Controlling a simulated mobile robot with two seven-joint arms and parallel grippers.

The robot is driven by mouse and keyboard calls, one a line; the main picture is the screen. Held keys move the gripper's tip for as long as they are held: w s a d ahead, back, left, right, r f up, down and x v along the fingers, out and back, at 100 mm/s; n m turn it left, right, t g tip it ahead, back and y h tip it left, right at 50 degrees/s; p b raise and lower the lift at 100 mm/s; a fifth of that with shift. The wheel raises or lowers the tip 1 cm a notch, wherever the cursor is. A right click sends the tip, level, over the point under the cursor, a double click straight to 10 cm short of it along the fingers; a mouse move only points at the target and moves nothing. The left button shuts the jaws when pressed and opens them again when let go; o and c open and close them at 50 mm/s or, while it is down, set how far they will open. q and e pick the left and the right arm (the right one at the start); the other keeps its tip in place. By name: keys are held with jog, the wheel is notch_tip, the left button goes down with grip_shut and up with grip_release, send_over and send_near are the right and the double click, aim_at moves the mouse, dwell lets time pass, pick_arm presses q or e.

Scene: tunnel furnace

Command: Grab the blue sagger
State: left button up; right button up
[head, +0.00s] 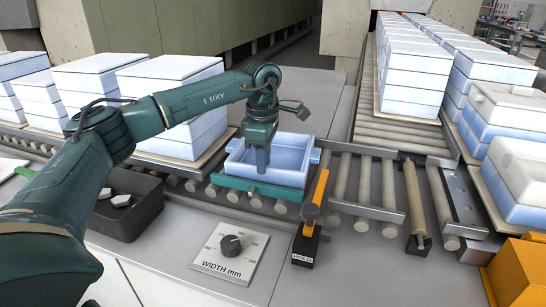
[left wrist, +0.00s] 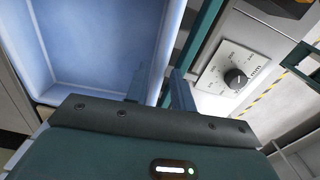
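The blue sagger (head: 290,173) is an open, empty, light-blue square tray on the roller conveyor, in the middle of the head view. Its inside floor and walls fill the upper left of the left wrist view (left wrist: 95,45). My left gripper (head: 262,170) points down at the sagger's near wall. In the left wrist view, its two fingers (left wrist: 160,78) stand apart, one over the inside of the sagger and one outside, with the wall between them. I see no clear contact with the wall. My right gripper is not in view.
A green bar (head: 258,190) runs along the sagger's near side. An orange lever (head: 315,200) marked HOLD stands at the right front. A width dial (head: 230,245) is on the front panel. Stacked saggers (head: 175,72) stand left and right. A black bin (head: 128,215) sits left.

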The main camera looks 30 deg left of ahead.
pick_arm(q)
jog(key=shift+f, duration=1.25)
jog(key=shift+c, duration=0.6)
grip_shut()
jog(key=shift+w+r, duration=0.1)
jog(key=shift+r, duration=0.1)
